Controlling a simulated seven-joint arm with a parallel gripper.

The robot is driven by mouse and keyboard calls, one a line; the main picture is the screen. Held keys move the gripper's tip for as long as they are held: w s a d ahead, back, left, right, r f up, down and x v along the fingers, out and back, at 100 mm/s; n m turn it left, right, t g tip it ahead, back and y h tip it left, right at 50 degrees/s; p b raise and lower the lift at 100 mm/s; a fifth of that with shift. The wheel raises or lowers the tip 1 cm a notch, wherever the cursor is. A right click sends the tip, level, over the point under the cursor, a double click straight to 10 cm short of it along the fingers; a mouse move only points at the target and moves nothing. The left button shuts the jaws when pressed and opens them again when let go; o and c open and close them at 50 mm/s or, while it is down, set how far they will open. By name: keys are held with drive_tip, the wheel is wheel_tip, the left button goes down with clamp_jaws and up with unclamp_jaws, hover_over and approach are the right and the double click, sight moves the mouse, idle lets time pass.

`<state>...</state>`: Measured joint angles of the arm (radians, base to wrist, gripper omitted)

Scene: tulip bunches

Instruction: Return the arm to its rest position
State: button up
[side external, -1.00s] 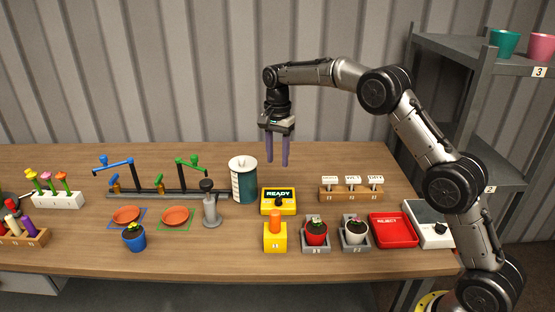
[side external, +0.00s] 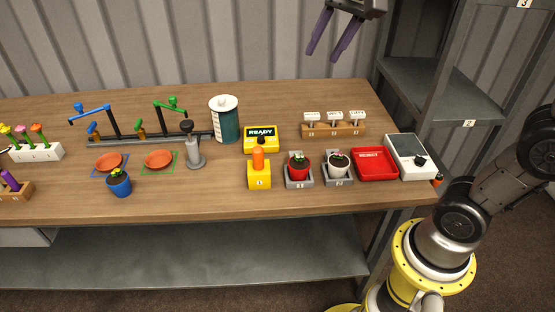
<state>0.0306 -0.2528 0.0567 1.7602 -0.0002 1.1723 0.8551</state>
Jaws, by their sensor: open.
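My gripper (side external: 324,54) is at the top of the side external view, cut off partly by the frame's upper edge. Its two purple fingers point down and to the left, spread apart with nothing between them. It appears high above the wooden table (side external: 270,205), toward its back right, and touches nothing. Most of my upper arm lies outside the frame. My lower arm and yellow-ringed base show at the lower right.
A grey shelf (side external: 440,90) stands at the right. Below the gripper are a card rack (side external: 335,131), a red tray (side external: 375,164), a red pot (side external: 299,170), a white pot (side external: 338,170) and a yellow READY box (side external: 261,145). Flowers in a white block (side external: 36,153) stand left.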

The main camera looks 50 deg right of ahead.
drive_tip(key=s+a+f+n+t, duration=0.1)
drive_tip(key=s+f+n, duration=0.9)
drive_tip(key=s, duration=0.6)
wheel_tip(320, 180, down, 2)
drive_tip(key=shift+f, duration=0.1)
